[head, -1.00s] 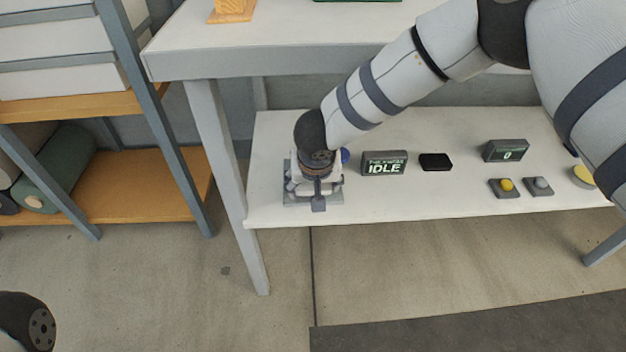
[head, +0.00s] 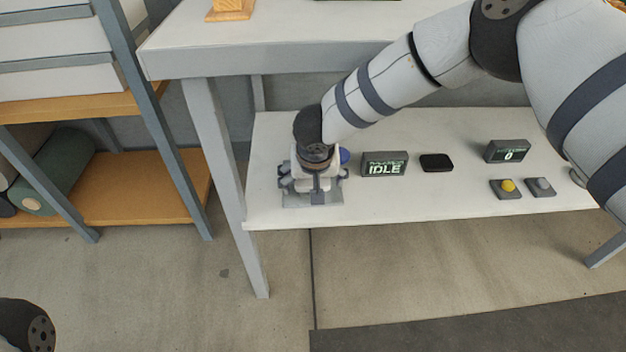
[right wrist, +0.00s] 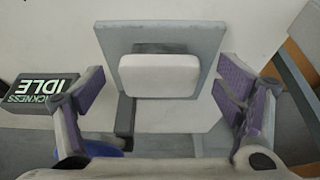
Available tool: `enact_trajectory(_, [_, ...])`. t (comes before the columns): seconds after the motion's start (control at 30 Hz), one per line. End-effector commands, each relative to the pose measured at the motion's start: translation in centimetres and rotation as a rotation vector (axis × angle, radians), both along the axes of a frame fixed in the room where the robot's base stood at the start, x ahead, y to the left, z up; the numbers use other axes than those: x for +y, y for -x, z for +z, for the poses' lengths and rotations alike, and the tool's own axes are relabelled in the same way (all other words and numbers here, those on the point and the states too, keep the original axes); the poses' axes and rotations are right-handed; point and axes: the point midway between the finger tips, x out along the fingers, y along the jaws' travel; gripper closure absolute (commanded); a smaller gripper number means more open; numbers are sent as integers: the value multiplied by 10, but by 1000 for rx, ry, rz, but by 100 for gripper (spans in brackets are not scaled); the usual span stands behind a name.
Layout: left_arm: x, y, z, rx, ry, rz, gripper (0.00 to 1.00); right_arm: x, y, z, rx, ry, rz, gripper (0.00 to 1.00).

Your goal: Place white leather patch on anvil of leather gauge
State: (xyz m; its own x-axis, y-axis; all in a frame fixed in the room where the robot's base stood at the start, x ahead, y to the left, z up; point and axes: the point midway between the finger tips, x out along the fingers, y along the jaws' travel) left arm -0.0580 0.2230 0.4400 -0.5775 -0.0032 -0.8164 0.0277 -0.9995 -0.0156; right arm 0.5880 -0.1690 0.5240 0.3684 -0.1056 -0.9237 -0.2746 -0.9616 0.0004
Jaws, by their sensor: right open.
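The leather gauge stands at the left end of the low white bench; its grey base plate (head: 325,200) shows under my right gripper (head: 313,183). The plate also shows in the right wrist view (right wrist: 203,42). A white rounded pad (right wrist: 158,76), which looks like the white leather patch, lies over the middle of the gauge. It covers the anvil, so I cannot tell how fully it rests there. My right gripper (right wrist: 160,88) is open, its purple-padded fingers standing apart on either side of the pad without touching it. My left gripper is out of view.
A display reading IDLE (head: 384,164) stands right of the gauge, with a black block (head: 436,162) beyond it. Farther right are a counter display (head: 507,151), a yellow button (head: 508,186) and a grey button (head: 543,185). The upper table (head: 280,35) overhangs behind.

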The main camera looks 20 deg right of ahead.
Motion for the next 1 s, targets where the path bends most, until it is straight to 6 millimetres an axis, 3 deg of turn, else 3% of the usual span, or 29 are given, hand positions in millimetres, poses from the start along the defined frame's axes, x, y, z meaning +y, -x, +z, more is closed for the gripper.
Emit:
enact_trajectory(0.4, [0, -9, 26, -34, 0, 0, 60, 10, 35, 96, -5, 0, 1, 14])
enact_trajectory(0.53, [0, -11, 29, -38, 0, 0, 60, 12, 42, 110, -3, 1, 0, 14])
enact_trajectory(0.7, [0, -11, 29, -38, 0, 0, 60, 12, 45, 112, 1, 2, -1, 14])
enact_trajectory(0.77, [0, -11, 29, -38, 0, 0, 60, 10, 52, 101, 14, 14, 3, 14])
enact_trajectory(0.87, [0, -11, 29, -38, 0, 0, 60, -3, 92, 44, 77, 76, 27, 14])
enact_trajectory(0.97, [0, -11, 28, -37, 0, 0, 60, -22, 186, -42, 197, 137, 101, 14])
enact_trajectory(1.0, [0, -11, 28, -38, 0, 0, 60, -29, 232, -69, 253, 141, 137, 14])
